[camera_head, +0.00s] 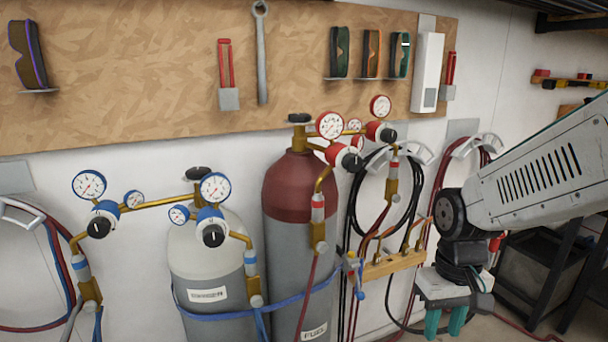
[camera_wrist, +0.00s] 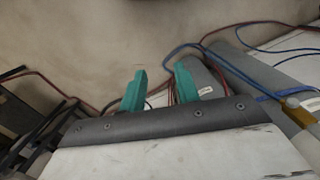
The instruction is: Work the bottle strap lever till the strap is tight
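A blue strap (camera_head: 222,316) runs across the front of the grey oxygen cylinder (camera_head: 207,270) and the maroon-topped fuel cylinder (camera_head: 290,220). It rises on the right to a small buckle with a lever (camera_head: 353,268), beside the fuel cylinder. The lever's exact angle is too small to tell. My gripper (camera_head: 446,322) is right of and lower than the buckle, apart from it, pointing down. Its two teal fingers stand apart with nothing between them, as the wrist view (camera_wrist: 160,88) also shows. In that view a yellowish fitting (camera_wrist: 298,112) and blue strap show at the right edge.
A wooden rack with brass torches (camera_head: 394,263) stands between the buckle and my gripper. Hoses (camera_head: 385,190) hang on the wall behind. Gauges and regulators (camera_head: 330,125) jut out above the cylinders. A dark shelf unit (camera_head: 540,265) stands at the right.

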